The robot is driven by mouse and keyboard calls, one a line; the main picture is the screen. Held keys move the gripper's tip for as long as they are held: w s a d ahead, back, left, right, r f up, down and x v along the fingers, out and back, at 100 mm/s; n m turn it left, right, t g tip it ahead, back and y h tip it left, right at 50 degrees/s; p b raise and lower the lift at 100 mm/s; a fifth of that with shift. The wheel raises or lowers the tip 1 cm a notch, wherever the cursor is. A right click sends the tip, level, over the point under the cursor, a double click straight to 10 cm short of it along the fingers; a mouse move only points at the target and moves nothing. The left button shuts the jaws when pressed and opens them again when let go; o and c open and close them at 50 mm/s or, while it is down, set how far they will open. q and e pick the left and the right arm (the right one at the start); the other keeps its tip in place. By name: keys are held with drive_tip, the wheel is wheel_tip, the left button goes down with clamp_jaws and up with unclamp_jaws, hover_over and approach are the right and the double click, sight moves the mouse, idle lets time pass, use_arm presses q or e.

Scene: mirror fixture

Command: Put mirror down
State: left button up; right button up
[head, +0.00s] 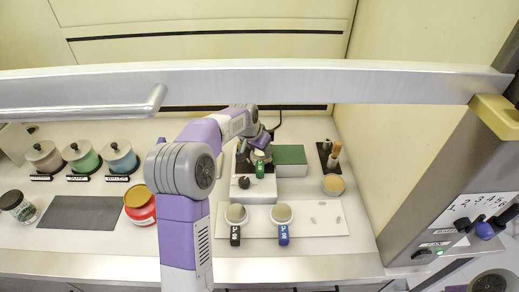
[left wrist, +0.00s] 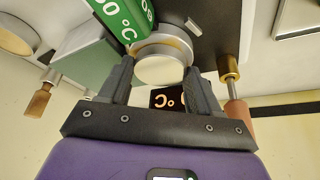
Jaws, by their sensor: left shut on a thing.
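My left gripper (head: 262,142) is over the back middle of the bench, above a white block (head: 257,189). In the left wrist view its two dark fingers (left wrist: 164,82) are closed on the sides of a round silver-rimmed piece with a pale face (left wrist: 160,64), taken here as the mirror. A green tag marked °C (left wrist: 118,30) is beside its rim. In the head view the green tag (head: 260,170) shows, with the pale disc partly hidden by my wrist. I cannot tell whether the piece touches what is below. My right gripper is not in view.
Two similar pale discs with a black tag (head: 236,236) and a blue tag (head: 282,234) stand in front. A green box (head: 290,160) and wooden-handled tools (head: 334,156) are to the right. Lidded jars (head: 82,156), a red tub (head: 140,206) and a grey mat (head: 80,212) lie left.

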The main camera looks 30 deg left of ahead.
use_arm(q)
drive_tip(key=o, duration=0.7)
drive_tip(key=shift+f, duration=0.15)
drive_tip(key=o, duration=0.4)
drive_tip(key=shift+r, duration=0.3)
drive_tip(key=p+v, duration=0.2)
drive_tip(key=v, duration=0.9)
drive_tip(key=shift+s+r, duration=0.15)
drive_tip(key=shift+r, duration=0.25)
